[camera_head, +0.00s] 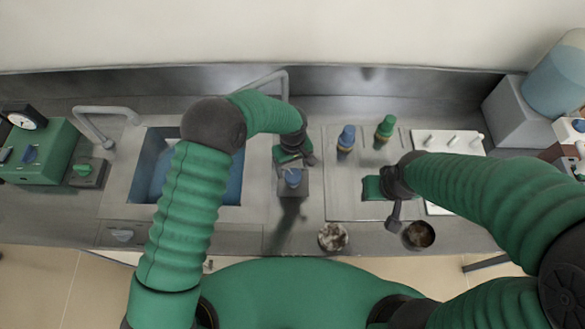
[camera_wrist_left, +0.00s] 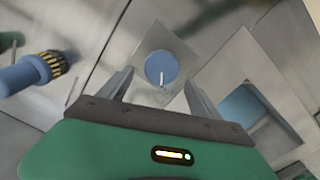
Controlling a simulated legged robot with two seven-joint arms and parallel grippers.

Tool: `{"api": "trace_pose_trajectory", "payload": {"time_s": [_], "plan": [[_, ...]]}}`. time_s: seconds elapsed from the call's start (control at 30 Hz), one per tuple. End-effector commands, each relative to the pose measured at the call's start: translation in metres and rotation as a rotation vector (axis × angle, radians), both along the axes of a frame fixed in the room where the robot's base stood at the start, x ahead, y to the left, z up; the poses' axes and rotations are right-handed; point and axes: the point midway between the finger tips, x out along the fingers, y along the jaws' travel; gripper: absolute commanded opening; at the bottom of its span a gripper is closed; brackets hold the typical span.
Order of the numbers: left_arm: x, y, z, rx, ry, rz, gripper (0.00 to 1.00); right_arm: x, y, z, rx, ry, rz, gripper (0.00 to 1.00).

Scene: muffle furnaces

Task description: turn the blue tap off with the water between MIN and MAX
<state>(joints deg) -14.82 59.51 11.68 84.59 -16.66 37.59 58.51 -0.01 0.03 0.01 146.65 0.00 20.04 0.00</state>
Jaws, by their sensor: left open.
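A round blue knob with a pale pointer line (camera_head: 292,177) sits on a small grey block in front of the bent spout, right of the sink. It looks like the blue tap. My left gripper (camera_head: 291,162) is open just above it. In the left wrist view the knob (camera_wrist_left: 160,66) shows between and beyond the spread fingers (camera_wrist_left: 160,88); I cannot tell if they touch it. Blue water (camera_head: 222,185) shows in the sink, partly behind my left arm. No MIN or MAX marks are readable. My right gripper (camera_head: 385,190) hangs over the counter, its fingers unclear.
A blue-topped fitting (camera_head: 346,138) and a green-topped one (camera_head: 385,128) stand right of the knob. A white panel with several pegs (camera_head: 450,140) lies beyond. A green device (camera_head: 40,150) is left.

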Motion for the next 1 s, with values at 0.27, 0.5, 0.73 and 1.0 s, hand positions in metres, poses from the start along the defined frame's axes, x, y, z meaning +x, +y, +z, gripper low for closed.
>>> {"api": "trace_pose_trajectory", "payload": {"time_s": [0.27,0.5,0.73,1.0], "plan": [[-0.002,0.0,-0.033,-0.001,-0.001,-0.001,0.73,0.0,0.0,0.009,0.0,0.0,0.0,0.36],[0.0,0.001,-0.035,-0.001,0.0,-0.001,0.73,0.0,0.0,0.008,0.0,0.0,0.0,0.36],[-0.001,0.0,-0.034,-0.001,-0.001,-0.001,0.43,0.0,0.0,0.008,0.0,0.0,0.0,0.36],[-0.002,-0.001,-0.034,-0.001,0.0,-0.002,0.11,0.0,0.0,0.008,0.0,0.0,0.0,0.36]]}}
